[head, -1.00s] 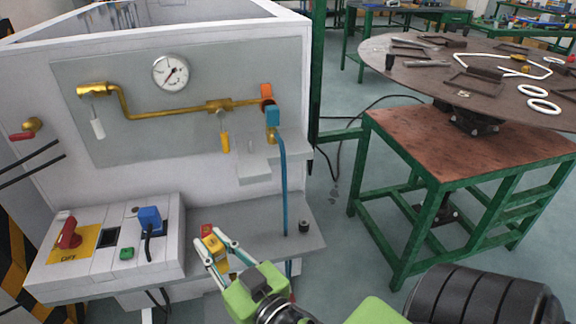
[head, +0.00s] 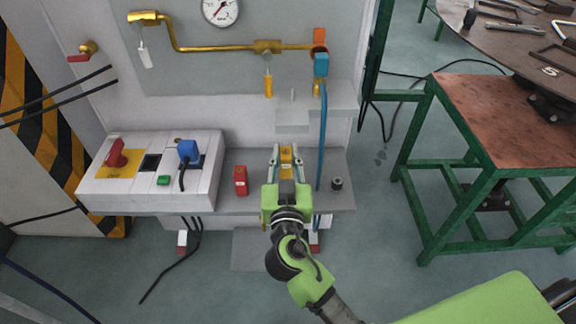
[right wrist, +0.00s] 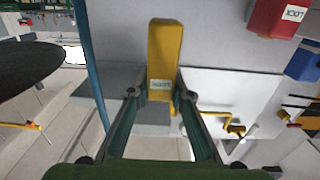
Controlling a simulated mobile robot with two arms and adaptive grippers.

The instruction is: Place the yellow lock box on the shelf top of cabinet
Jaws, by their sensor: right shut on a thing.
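The yellow lock box (head: 286,158) is held upright between the two fingers of my right gripper (head: 287,165), over the lower grey shelf (head: 338,164) of the white cabinet. It also shows in the right wrist view (right wrist: 165,48), with a white label, between the green fingertips (right wrist: 159,95). I cannot tell whether its bottom touches the shelf. A smaller raised grey ledge (head: 340,121) is on the cabinet front, behind and slightly right of the box. My left gripper is not in view.
A red lock box (head: 240,180) stands on the lower shelf, left of my gripper. A switch unit (head: 205,188) with a blue plug (head: 188,151) is farther left. A blue hose (head: 322,125) hangs right of the gripper, near a small black knob (head: 337,184).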

